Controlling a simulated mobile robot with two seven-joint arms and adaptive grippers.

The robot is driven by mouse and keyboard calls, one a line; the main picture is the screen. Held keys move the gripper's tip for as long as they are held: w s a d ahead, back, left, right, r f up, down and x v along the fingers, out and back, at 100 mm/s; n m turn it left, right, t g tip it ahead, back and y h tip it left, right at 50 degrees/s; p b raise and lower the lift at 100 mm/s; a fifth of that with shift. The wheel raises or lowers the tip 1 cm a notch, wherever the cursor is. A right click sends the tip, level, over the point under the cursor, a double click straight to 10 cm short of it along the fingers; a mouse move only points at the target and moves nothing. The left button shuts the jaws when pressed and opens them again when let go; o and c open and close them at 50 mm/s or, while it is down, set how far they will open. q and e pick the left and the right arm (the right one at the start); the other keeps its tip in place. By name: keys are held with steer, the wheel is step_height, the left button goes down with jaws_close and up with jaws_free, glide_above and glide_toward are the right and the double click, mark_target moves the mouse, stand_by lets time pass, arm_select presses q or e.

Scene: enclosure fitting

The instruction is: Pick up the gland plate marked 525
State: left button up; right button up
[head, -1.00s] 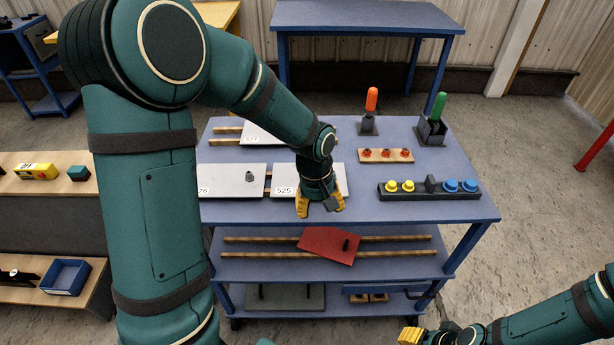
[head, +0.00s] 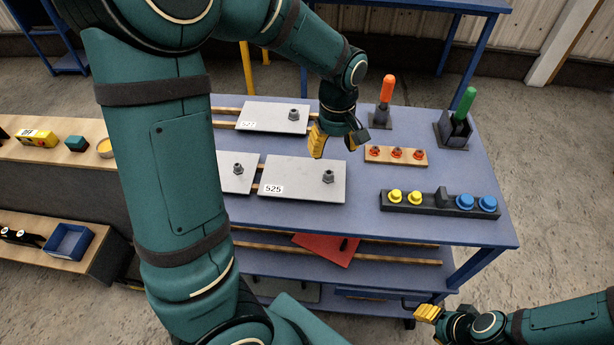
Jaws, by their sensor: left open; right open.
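The gland plate marked 525 (head: 300,185) is a flat light-grey plate on the blue table, with its white label at the front left and a dark gland fitting (head: 328,177) near its right end. My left gripper (head: 338,146) is open and empty. In the picture it shows just beyond the plate's back right corner, apart from the gland; its exact height is hard to tell. My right gripper (head: 427,313) is at the lower right, off the table's front right, with its fingers partly seen from the side.
Another grey plate (head: 272,117) lies behind, and one (head: 238,181) lies left, partly hidden by my arm. A wooden strip with red parts (head: 396,156), a dark rack with yellow and blue buttons (head: 438,203), and orange (head: 388,88) and green (head: 464,101) handles stand right. A red plate (head: 326,248) lies below.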

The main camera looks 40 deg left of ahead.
mark_target(329, 172)
arm_select(q)
step_height(329, 172, down, 4)
steer(key=shift+w+r+b, duration=0.1)
steer(key=shift+w+b, duration=0.05)
steer(key=shift+b, duration=0.25)
steer(key=f, duration=0.1)
steer(key=f+b, duration=0.1)
steer(key=f, duration=0.2)
steer(key=shift+s+a+f+b, duration=0.2)
steer(key=shift+s+f+b, duration=0.1)
steer(key=shift+s, duration=0.05)
steer(key=shift+f, duration=0.5)
steer(key=shift+c, duration=0.4)
jaws_close()
